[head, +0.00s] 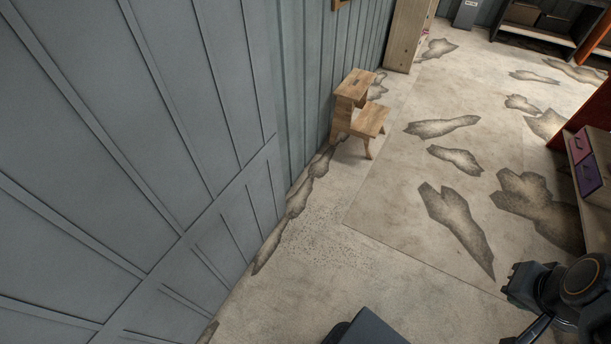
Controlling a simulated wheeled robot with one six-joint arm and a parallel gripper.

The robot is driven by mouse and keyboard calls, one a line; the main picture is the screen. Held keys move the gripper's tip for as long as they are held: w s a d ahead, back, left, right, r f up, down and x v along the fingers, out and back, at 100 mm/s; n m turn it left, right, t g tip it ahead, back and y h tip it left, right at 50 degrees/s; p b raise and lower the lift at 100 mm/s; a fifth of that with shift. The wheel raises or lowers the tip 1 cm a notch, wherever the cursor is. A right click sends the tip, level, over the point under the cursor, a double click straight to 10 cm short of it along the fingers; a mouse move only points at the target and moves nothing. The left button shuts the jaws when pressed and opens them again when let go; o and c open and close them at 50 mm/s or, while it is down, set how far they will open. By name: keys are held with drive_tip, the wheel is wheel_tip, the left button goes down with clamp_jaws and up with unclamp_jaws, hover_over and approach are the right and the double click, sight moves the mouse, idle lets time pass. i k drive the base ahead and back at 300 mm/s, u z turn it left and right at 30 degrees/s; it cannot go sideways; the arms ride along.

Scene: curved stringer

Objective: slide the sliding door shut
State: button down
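The sliding door appears to be the large grey-blue panel (130,120) with raised strips and a diagonal brace that fills the left of the head view. Its near and upper parts run out of the picture, and no handle on it shows. Its right edge stands against a wall of vertical grey planks. A dark part of my arm shows at the lower right, with what looks like my gripper (522,284) at its left end. It is well apart from the door, with bare floor between. Its fingers are too unclear to tell open from shut.
A wooden step stool (359,108) stands by the plank wall. Beyond it is a tall wooden cabinet (407,35). Shelving (538,34) is at the back right, and a unit with purple drawers (588,172) is at the right edge. The patchy concrete floor (375,210) between is clear.

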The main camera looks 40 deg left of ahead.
sight(141, 179)
drive_tip(key=u, duration=0.4)
drive_tip(key=i, duration=1.2)
drive_tip(key=u, duration=1.7)
drive_tip(key=i, duration=1)
drive_tip(key=u, duration=0.85)
drive_tip(key=i, duration=0.4)
drive_tip(key=z, duration=0.1)
